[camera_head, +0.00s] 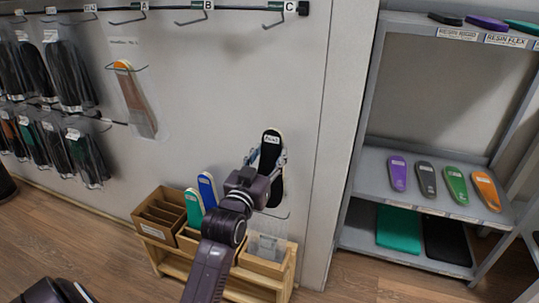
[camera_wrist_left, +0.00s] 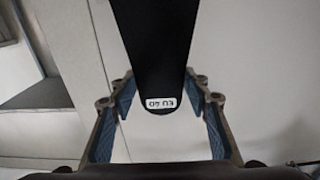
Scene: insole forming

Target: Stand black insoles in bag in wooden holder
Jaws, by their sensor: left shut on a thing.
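A black insole (camera_head: 271,143) with a white label stands upright between the fingers of my left gripper (camera_head: 267,158), in front of the wall. My left gripper is shut on it. In the left wrist view the insole (camera_wrist_left: 157,50) hangs between the two blue-padded fingers, its label reading EU 40 upside down. I cannot tell whether a clear bag surrounds it. The wooden holder (camera_head: 283,268) stands below on a low wooden bench, with clear bags (camera_head: 266,244) in it. A teal insole (camera_head: 194,210) and a blue insole (camera_head: 207,190) stand in the holder to its left.
A divided cardboard box (camera_head: 150,228) stands at the left of the bench. Bagged dark insoles (camera_head: 68,75) hang at left, and one orange-topped bagged insole (camera_head: 135,98) hangs alone. Empty hooks line the top rail. A grey shelf (camera_head: 365,165) with coloured insoles stands at right.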

